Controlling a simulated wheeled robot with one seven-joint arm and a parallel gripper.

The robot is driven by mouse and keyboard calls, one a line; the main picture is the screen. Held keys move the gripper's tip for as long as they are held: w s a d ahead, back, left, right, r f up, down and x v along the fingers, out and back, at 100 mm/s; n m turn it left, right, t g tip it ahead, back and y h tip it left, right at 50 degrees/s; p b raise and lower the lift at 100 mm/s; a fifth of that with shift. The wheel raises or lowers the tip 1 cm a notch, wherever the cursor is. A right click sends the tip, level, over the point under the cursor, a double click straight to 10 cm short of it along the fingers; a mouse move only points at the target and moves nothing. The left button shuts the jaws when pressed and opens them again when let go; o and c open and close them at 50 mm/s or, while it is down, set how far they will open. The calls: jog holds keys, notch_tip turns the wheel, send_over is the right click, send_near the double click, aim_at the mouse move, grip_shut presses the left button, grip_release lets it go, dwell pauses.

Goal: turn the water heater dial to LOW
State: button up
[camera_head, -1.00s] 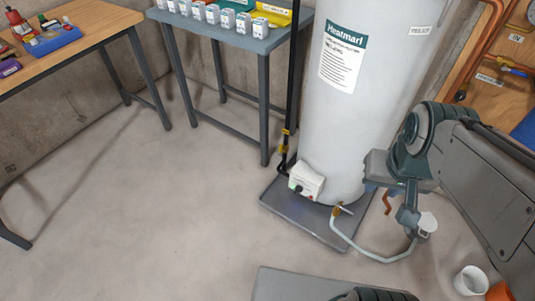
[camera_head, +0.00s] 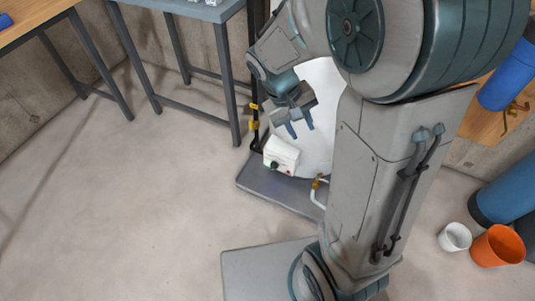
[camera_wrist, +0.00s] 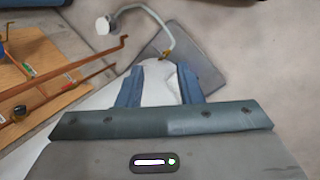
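The water heater (camera_head: 318,78) is a tall white cylinder, largely hidden behind my arm in the head view. The white control box (camera_head: 283,152) sits low on its front, with a dark round dial (camera_head: 275,165) on its face. The dial's setting is too small to read. My gripper (camera_head: 300,131) is open and empty, above and slightly right of the box, apart from it. In the wrist view my gripper (camera_wrist: 160,82) shows two blue fingers spread apart, with a pale surface beyond them. I cannot make out the dial there.
The heater stands on a grey drain pan (camera_head: 262,192). A pale hose (camera_wrist: 150,17) runs from it. A black pipe with yellow bands stands left of the box. A blue-grey table (camera_head: 205,12) is behind left. White (camera_head: 455,238) and orange (camera_head: 497,246) buckets stand right. The left floor is clear.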

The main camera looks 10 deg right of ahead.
jog(key=w+a+f+n+t+h+b, duration=0.1)
jog(key=w+f+n+h+b, duration=0.2)
jog(key=f, duration=0.8)
jog(key=w+a+f+n+t+h+b, duration=0.15)
jog(key=w+f+h+b, duration=0.35)
jog(key=f, duration=0.6)
jog(key=w+a+f+n+t+h+b, duration=0.1)
jog(key=w+a+f+n+b, duration=0.3)
jog(key=f, duration=0.7)
jog(key=n+t+y+b, duration=0.3)
jog(key=n+t+b, duration=0.3)
jog(key=n+t, duration=0.5)
send_near(274, 166)
jog(key=w+d+f+t+b, duration=0.1)
jog(key=w+d+f+b, duration=0.1)
jog(key=w+d+b, duration=0.1)
jog(key=shift+w+d+m, duration=0.45)
jog(key=shift+w+d, duration=0.05)
jog(key=shift+w, duration=0.7)
grip_shut()
